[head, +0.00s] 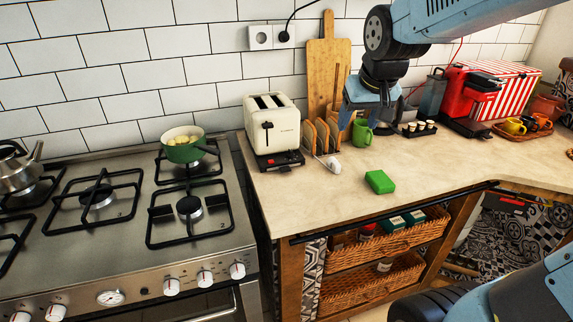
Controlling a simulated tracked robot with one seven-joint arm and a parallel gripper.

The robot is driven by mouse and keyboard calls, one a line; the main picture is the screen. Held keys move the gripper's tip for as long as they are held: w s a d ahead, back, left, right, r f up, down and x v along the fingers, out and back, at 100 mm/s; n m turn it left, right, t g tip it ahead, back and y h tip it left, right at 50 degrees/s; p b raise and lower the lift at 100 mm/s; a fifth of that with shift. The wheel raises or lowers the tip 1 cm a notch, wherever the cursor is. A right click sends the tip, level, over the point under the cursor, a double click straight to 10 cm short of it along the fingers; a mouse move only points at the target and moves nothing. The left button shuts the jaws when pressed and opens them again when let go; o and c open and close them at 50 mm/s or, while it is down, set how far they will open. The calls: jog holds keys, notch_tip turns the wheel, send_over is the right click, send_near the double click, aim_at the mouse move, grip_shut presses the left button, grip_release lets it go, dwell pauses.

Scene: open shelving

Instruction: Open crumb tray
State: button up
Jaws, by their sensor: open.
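A cream two-slot toaster (272,128) stands on the counter just right of the stove, against the tiled wall. The crumb tray (280,161) appears as a dark strip with a red edge low on the toaster's front; how far it sticks out is hard to tell. My gripper (368,118) hangs from above, right of the toaster and over the area of the green mug. It is open and apart from the toaster. Its fingers are small and partly lost against the things behind.
A toast rack (316,138) with brown slices stands just right of the toaster, beside a small white object (333,165). A green mug (362,132), a green block (379,181) and a red coffee machine (470,100) are further right. The counter front is mostly clear. A green pot (183,151) sits on the stove.

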jog(key=w+a+f+n, duration=0.1)
jog(key=w+a+f, duration=0.55)
jog(key=w, duration=0.25)
send_near(285, 169)
jog(key=shift+n+g+y, duration=0.3)
jog(key=shift+n+g, duration=0.1)
jog(key=x, duration=0.5)
jog(key=w+x, duration=0.1)
jog(key=x, duration=0.1)
jog(key=shift+d+f, duration=0.1)
jog(key=shift+d, duration=0.2)
jog(key=shift+c, duration=0.4)
grip_shut()
